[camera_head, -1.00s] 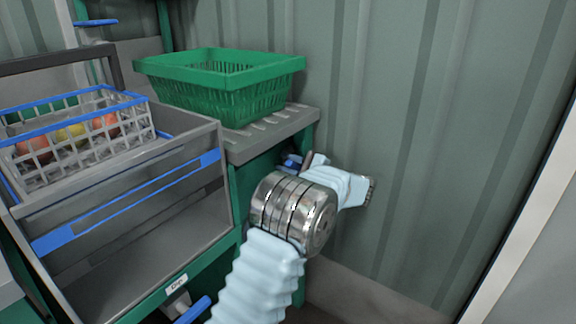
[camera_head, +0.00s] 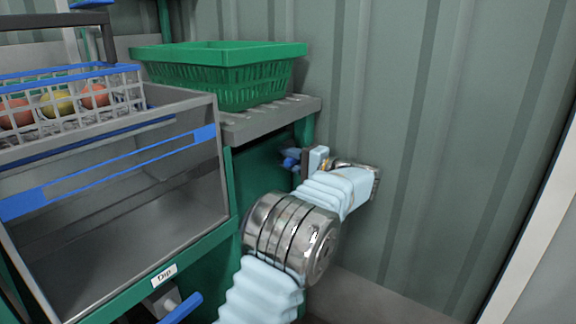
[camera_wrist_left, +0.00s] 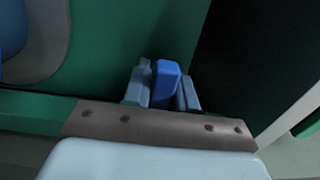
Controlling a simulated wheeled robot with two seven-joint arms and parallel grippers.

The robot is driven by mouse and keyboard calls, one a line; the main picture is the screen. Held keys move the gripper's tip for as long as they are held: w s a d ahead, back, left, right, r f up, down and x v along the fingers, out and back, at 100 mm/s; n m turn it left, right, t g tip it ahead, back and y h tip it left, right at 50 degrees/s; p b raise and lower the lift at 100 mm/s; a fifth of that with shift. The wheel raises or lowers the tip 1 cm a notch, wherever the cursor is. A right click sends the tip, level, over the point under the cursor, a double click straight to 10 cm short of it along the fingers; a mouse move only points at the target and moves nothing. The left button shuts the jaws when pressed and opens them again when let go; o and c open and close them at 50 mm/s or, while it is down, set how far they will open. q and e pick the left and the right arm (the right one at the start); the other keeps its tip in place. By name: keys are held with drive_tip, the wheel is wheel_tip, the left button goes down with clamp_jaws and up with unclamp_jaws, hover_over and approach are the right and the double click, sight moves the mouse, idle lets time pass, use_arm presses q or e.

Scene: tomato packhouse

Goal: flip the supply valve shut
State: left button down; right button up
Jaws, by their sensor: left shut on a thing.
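My left gripper (camera_head: 300,160) is at the right end of the green stand, below the grey ledge, and is partly hidden by its own wrist. The wrist view shows its two grey fingers shut on a blue handle (camera_wrist_left: 165,84), one on each side. A small part of this blue handle (camera_head: 290,160) shows in the head view; the body it belongs to is hidden. A second blue lever (camera_head: 182,308) on a grey valve body is at the bottom, under a "Dip" label (camera_head: 164,275), apart from my gripper. My right gripper is not in view.
A grey bin (camera_head: 112,232) with a blue stripe is at the left, with a grey and blue basket of fruit (camera_head: 88,108) above it. An empty green basket (camera_head: 225,88) is on the grey slatted ledge (camera_head: 262,120). A ribbed wall (camera_head: 450,130) is close at the right.

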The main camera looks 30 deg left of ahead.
use_arm(q)
drive_tip(key=shift+f, duration=0.1)
idle(0.5)
drive_tip(key=c, duration=1)
unclamp_jaws()
drive_tip(key=s+d, duration=0.1)
drive_tip(key=d, duration=1.2)
drive_tip(key=shift+d+p, duration=0.4)
